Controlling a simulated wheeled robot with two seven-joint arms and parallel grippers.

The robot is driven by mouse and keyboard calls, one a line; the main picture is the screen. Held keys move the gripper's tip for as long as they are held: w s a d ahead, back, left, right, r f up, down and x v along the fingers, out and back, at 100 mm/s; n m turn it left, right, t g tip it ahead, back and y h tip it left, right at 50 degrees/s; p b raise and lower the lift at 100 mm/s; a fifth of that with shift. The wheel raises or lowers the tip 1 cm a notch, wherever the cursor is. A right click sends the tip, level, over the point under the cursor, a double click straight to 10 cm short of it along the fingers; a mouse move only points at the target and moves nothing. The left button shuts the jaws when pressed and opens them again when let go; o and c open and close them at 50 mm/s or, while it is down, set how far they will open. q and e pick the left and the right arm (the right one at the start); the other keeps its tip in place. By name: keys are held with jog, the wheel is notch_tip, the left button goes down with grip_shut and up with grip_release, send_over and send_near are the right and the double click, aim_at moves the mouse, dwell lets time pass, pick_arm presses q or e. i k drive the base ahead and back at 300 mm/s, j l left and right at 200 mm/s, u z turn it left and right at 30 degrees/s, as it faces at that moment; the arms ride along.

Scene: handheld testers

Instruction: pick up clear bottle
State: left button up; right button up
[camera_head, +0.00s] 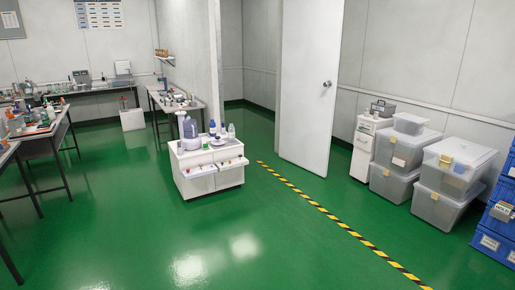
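A small pale, see-through-looking bottle (231,130) stands upright on the white cart (196,187) in the middle of the room. Two blue bottles or blue-capped bottles (212,128) stand just left of it, too small to tell clearly. More small bottles, some pale, stand among the clutter on the left table (38,130), so I cannot tell for sure which one is the clear bottle. Neither of my grippers is in view.
A grey-purple device (189,134) also stands on the cart. An open white door (307,90) stands behind it. Stacked clear bins (442,205) and blue crates (494,245) line the right wall. Green floor (150,235) is free in front, crossed by yellow-black tape (340,222).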

aim_at(232, 133)
jog(key=i, duration=2.65)
